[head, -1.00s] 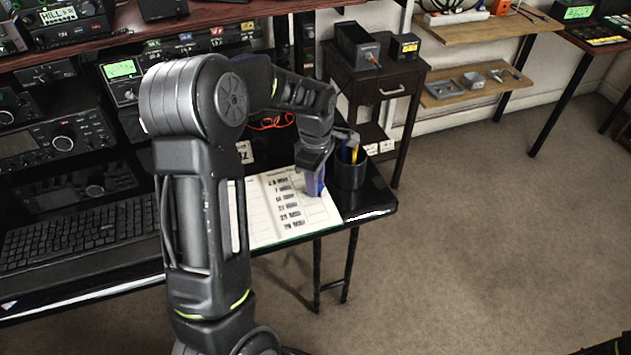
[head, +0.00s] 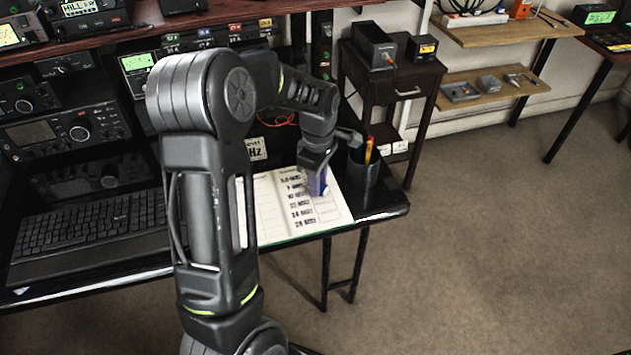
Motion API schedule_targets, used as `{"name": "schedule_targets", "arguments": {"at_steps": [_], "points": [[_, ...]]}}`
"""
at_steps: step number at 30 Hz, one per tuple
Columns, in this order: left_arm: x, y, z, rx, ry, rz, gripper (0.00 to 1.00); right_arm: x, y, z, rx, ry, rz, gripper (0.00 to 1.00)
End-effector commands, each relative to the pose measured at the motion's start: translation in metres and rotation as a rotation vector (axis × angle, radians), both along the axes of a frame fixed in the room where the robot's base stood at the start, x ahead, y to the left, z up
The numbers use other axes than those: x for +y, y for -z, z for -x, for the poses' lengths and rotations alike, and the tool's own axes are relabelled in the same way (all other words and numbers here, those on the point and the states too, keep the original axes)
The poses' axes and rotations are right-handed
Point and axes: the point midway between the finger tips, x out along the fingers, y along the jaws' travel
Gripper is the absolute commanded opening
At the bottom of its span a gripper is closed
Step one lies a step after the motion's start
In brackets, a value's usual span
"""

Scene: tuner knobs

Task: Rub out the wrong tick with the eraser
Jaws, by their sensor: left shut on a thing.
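An open logbook (head: 273,219) with a list of dark lines lies at the right end of the black desk. My left gripper (head: 318,182) is over the upper right part of its right page, pointing down. It is shut on a small blue-purple thing, which looks like the eraser (head: 317,187); the fingers hide much of it. The eraser is at or just above the page; I cannot tell if it touches. The tick is not discernible at this size, and part of the page is behind the gripper. My right gripper is not in view.
A dark pen cup (head: 362,177) with a yellow and a red pencil stands close to the right of the gripper. A keyboard (head: 90,228) lies on the left. Radios (head: 75,135) line the back. The desk's right edge is near the cup.

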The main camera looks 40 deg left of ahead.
Motion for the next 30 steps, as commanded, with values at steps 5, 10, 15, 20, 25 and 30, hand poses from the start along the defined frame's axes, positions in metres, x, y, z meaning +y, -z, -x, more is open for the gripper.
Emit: {"name": "schedule_targets", "arguments": {"at_steps": [5, 10, 15, 20, 25, 30], "points": [[-0.008, 0.0, -0.015, -0.001, 0.002, -0.001, 0.0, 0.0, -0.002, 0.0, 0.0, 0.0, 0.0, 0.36], [-0.011, 0.001, -0.022, -0.001, 0.001, -0.001, 0.0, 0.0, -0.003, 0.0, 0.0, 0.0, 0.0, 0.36], [-0.012, 0.001, -0.022, -0.001, 0.001, 0.0, 0.0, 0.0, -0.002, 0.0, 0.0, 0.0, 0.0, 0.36], [-0.011, 0.001, -0.021, -0.001, 0.0, 0.0, 0.0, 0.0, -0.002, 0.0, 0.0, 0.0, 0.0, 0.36], [-0.008, 0.001, -0.012, 0.0, -0.001, 0.0, 0.0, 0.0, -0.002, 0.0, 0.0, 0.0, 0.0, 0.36], [-0.003, 0.001, 0.002, 0.001, 0.0, 0.0, 0.0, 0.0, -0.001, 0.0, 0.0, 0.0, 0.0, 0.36]]}}
